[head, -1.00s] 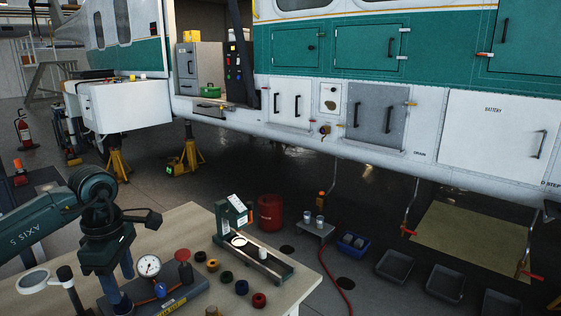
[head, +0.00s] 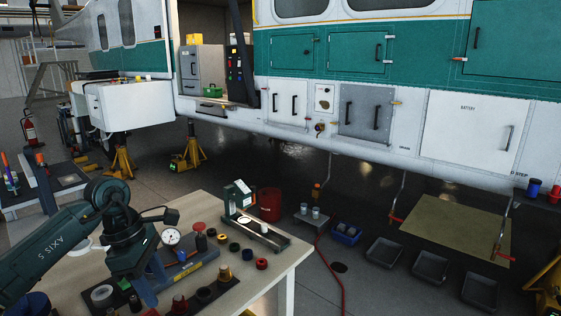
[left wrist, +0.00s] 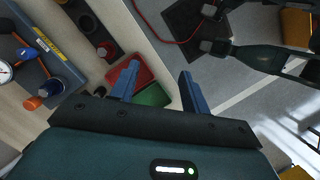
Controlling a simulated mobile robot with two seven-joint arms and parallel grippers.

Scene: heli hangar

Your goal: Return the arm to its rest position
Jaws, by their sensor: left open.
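My left arm, dark green, comes in from the left in the head view. Its left gripper (head: 150,282) points down over the near left part of the wooden workbench (head: 265,283), partly hidden by the wrist. In the left wrist view the two blue fingers of the left gripper (left wrist: 158,84) are spread apart with nothing between them. Beyond them lie a red bin (left wrist: 142,68) and a green bin (left wrist: 153,96), apparently below the bench edge. My right gripper cannot be made out in either view.
On the bench, a dial gauge (head: 171,237) on a blue-grey base, several coloured caps and a green-and-white stand (head: 241,198) sit close to the gripper. A red container (head: 269,205) and grey trays (head: 430,267) stand on the floor beyond. The helicopter (head: 345,107) fills the background.

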